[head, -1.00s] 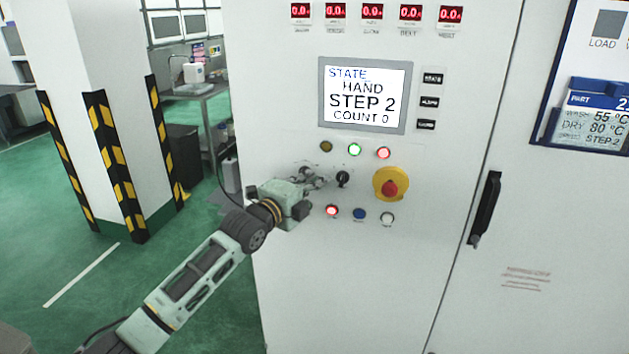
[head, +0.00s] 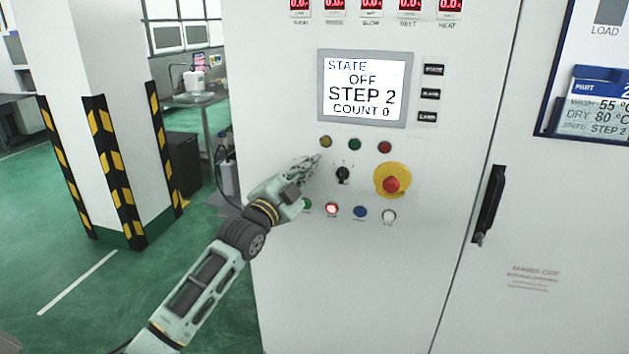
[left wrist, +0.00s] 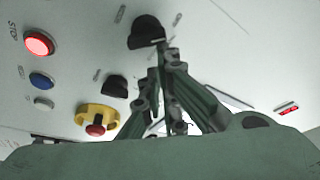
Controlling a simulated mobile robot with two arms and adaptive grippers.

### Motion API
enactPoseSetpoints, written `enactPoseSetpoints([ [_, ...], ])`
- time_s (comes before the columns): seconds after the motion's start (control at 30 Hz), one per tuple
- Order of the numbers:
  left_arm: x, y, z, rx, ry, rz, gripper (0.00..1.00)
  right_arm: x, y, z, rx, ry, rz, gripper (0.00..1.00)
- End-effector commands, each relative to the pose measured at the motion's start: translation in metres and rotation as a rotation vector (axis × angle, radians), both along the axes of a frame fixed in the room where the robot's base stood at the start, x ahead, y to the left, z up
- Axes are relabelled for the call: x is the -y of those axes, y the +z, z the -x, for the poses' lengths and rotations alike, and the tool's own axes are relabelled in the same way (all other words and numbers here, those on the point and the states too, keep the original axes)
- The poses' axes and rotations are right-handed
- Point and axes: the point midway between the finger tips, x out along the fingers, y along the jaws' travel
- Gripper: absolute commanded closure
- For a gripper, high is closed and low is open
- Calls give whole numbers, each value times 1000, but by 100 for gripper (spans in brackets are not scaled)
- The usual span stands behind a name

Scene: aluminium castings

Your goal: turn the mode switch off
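The control panel's screen (head: 361,88) reads STATE OFF, STEP 2, COUNT 0. One black rotary knob (head: 343,175) shows left of the yellow and red emergency stop (head: 391,182). In the left wrist view there are two black knobs: a near one (left wrist: 145,33) by my fingertips and a farther one (left wrist: 115,87) towards the emergency stop. The near one, apparently the mode switch, is hidden behind my gripper in the head view. My left gripper (head: 316,160) has its fingers drawn together with nothing between them. Whether the tips touch the near knob is unclear. My right gripper is out of view.
Three unlit lamps, including a green one (head: 354,144), sit above the knobs. Below is a row of buttons with a lit red one (head: 332,209). A black door handle (head: 488,205) stands out at the right. A striped pillar (head: 105,130) stands left of the cabinet.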

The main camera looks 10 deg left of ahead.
Motion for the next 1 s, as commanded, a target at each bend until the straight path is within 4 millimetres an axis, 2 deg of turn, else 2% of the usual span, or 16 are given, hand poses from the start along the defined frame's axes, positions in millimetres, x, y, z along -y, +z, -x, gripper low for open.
enactPoseSetpoints([
  [0.03, -3, -6, -1, -12, 4, 26, 100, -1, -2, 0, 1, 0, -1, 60],
  [0.4, -7, -5, -2, -20, 7, 135, 100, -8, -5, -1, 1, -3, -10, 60],
  [0.87, -8, -7, -2, -23, 8, 140, 100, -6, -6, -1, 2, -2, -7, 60],
  [1.0, -7, -2, -2, -23, 8, 141, 100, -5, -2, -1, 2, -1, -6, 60],
])
